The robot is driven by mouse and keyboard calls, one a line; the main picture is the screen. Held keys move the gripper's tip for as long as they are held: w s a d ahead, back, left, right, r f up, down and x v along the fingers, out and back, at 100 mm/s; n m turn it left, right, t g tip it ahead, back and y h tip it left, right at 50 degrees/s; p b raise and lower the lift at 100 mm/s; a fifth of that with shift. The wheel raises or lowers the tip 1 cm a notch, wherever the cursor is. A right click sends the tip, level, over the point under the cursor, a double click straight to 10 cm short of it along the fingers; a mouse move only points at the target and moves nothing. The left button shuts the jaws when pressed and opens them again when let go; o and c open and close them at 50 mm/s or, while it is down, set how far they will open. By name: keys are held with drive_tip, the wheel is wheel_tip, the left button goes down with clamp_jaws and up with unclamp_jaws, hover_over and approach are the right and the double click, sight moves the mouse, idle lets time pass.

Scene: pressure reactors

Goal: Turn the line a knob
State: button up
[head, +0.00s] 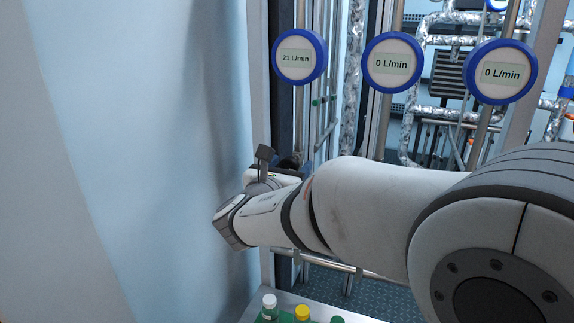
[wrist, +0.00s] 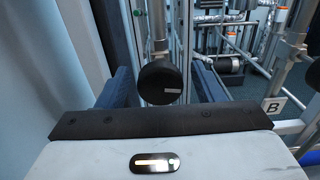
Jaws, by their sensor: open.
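A round black knob (wrist: 160,84) with a small pale label on its face sits on a vertical pipe in the wrist view. I take it as the line a knob, though no letter on it can be read. My gripper (wrist: 163,77) is open, with one dark finger on each side of the knob. Gaps show between the knob and both fingers, and I see no contact. In the head view my gripper end (head: 284,165) is by the left pipe frame, partly hidden by my arm. The display (head: 298,58) above that line reads 21 L/min.
Two more displays, the middle one (head: 393,63) and the right one (head: 501,72), read 0 L/min. A pale wall (head: 130,120) stands close on the left. Capped bottles (head: 270,306) stand below.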

drive_tip(key=c, duration=1)
drive_tip(key=shift+o, duration=0.2)
drive_tip(key=shift+f+m+b, duration=0.15)
drive_tip(key=shift+m+b, duration=0.35)
drive_tip(key=shift+b, duration=0.6)
drive_tip(key=o, duration=1)
drive_tip(key=shift+w, duration=0.1)
drive_tip(key=shift+c, duration=0.2)
drive_tip(key=v, duration=0.7)
drive_tip(key=shift+s+b, duration=0.3)
drive_tip(key=shift+s, duration=0.05)
